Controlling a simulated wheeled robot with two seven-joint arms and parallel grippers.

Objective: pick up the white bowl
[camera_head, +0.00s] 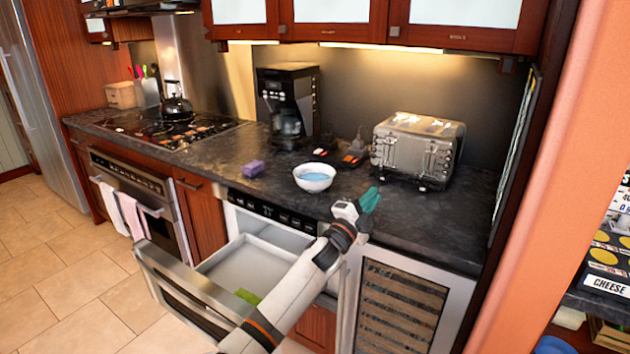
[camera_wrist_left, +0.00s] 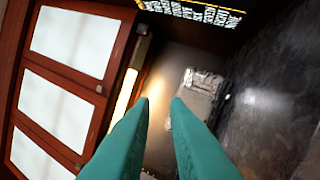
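The white bowl (camera_head: 314,184) stands upright on the dark countertop, in front of the coffee maker, with a light blue inside. My left gripper (camera_head: 370,199) is to the right of the bowl and nearer the counter's front edge, apart from it. In the left wrist view its two teal fingers (camera_wrist_left: 160,100) stand apart with nothing between them. The bowl does not show in that view. My right gripper is not in view.
A silver toaster (camera_head: 417,147) stands right of the bowl, a black coffee maker (camera_head: 287,100) behind it, and a purple sponge (camera_head: 253,168) to its left. The microwave drawer (camera_head: 240,272) is open below, with a green item (camera_head: 247,296) inside. My left arm crosses over it.

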